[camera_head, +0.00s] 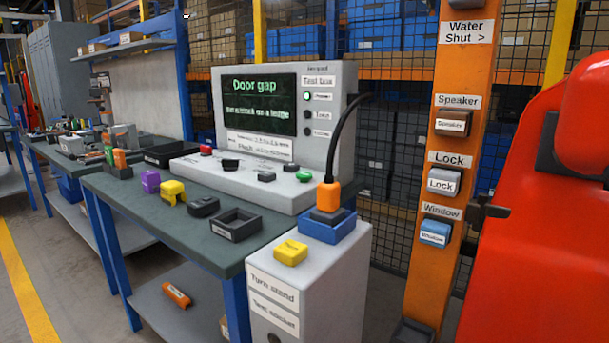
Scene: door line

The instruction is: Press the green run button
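The green button (303,176) is a small round cap on the right part of the light grey sloped base (240,185) of the test box (336,120). A red button (206,149) sits at the left end of the same base, with dark controls between them. The green button is unobstructed in this view. The screen (258,104) reads "Door gap" with a smaller line below. Neither of my grippers shows in the head view.
An orange plug (328,196) with a black cable stands in a blue holder (326,228) on a white stand, right of the button. A yellow block (290,252) lies in front. An orange post (436,130) and a red panel (540,230) stand at right.

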